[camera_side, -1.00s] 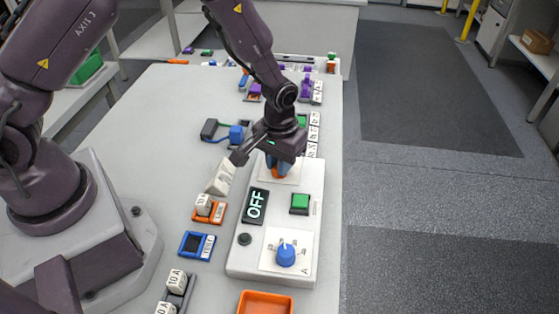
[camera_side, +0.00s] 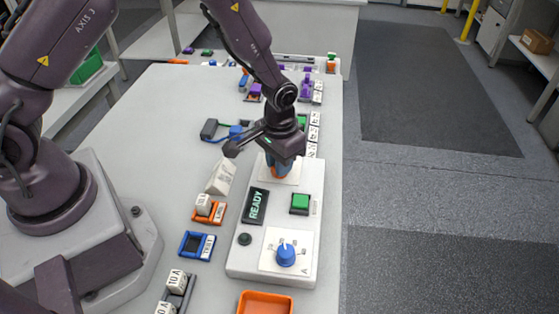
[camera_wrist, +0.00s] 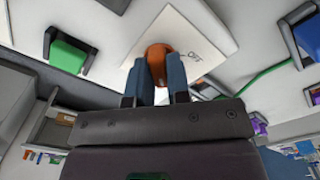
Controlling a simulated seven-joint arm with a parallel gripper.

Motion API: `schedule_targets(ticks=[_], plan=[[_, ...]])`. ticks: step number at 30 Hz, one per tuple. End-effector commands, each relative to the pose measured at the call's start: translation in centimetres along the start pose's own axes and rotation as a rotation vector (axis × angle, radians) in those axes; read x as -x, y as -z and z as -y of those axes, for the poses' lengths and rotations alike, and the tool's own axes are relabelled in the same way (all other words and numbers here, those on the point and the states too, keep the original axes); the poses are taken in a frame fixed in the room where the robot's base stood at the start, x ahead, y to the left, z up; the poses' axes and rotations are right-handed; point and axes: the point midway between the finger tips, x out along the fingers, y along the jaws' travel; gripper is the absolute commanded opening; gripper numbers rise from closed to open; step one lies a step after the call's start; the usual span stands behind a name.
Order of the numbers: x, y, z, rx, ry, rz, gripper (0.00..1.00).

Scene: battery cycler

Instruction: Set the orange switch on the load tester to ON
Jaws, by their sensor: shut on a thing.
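The load tester (camera_side: 234,262) is a white box on the table in the side view. Its display (camera_side: 255,207) reads READY. The orange switch (camera_side: 278,172) is at its far end, mostly hidden by my gripper in the side view. In the wrist view the orange switch (camera_wrist: 158,54) sits on a white plate with an OFF mark to one side. My gripper (camera_wrist: 160,82) has its blue-grey fingers shut on the switch. The ON mark is hidden from view.
The tester also carries a green button (camera_side: 300,203) and a blue knob (camera_side: 286,255). To its left are a white wedge-shaped block (camera_side: 220,177), an orange holder (camera_side: 208,215) and a blue tray (camera_side: 196,245). An orange tray (camera_side: 265,302) lies in front.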

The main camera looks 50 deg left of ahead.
Motion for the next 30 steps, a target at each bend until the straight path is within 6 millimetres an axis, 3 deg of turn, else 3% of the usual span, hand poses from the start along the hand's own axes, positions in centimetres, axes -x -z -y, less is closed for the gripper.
schedule_targets(ticks=[1,4,15,20,30], plan=[[0.1,0.0,0.0,-0.008,0.001,-0.001,0.22],[0.1,0.0,0.0,-0.006,0.001,-0.001,0.43],[0.7,0.1,0.0,-0.003,0.000,-0.002,0.43],[3.4,0.1,0.0,-0.003,-0.001,-0.007,0.43],[10.6,0.1,0.0,-0.003,-0.001,-0.006,0.43]])
